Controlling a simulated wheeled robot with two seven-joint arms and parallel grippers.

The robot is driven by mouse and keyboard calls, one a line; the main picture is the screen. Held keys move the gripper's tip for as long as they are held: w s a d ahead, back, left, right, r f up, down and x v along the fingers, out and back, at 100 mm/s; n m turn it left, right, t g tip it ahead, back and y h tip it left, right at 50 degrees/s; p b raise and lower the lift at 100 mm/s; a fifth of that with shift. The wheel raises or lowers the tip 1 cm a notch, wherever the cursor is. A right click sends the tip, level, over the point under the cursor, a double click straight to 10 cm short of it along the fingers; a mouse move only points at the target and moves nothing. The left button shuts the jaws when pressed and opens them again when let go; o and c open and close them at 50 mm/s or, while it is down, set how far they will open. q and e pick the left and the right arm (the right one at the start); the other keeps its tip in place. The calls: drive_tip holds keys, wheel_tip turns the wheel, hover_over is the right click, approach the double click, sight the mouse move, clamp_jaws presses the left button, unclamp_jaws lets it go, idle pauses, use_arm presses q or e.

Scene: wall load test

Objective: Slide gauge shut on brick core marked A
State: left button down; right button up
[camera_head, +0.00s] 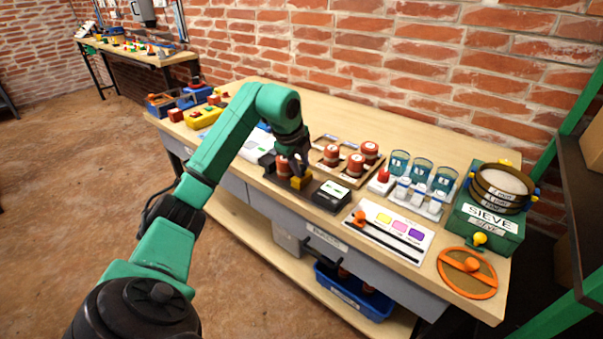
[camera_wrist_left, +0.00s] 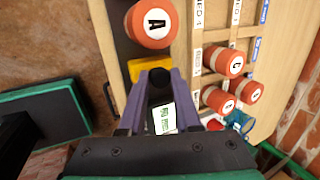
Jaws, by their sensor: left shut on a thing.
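The brick core marked A (camera_wrist_left: 152,22), a red-brown cylinder with a white lettered top, stands at the top of the left wrist view. It also shows in the head view (camera_head: 282,168), partly beside my gripper. The dark slide gauge (camera_head: 330,195) lies on the bench, with a small display (camera_wrist_left: 164,118) seen between my fingers. Its yellow sliding block (camera_wrist_left: 147,69) sits close to core A; whether they touch is unclear. My left gripper (camera_wrist_left: 156,78) is shut on the yellow block, which also shows in the head view (camera_head: 301,180). My right gripper is out of view.
A wooden tray (camera_head: 321,174) with several brick cores stands behind the gauge. Blue-green glasses (camera_head: 421,170), a card with coloured patches (camera_head: 391,229) and a green sieve box (camera_head: 485,224) stand to the right. The brick wall closes the back.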

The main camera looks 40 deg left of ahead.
use_arm(q)
drive_tip(key=shift+a+f, duration=0.1)
drive_tip(key=shift+a, duration=0.05)
idle(0.5)
drive_tip(key=shift+a, duration=0.8)
drive_tip(key=c, duration=0.7)
unclamp_jaws()
drive_tip(key=shift+a, duration=0.1)
wheel_tip(320, 180, up, 7)
drive_tip(key=p, duration=0.7)
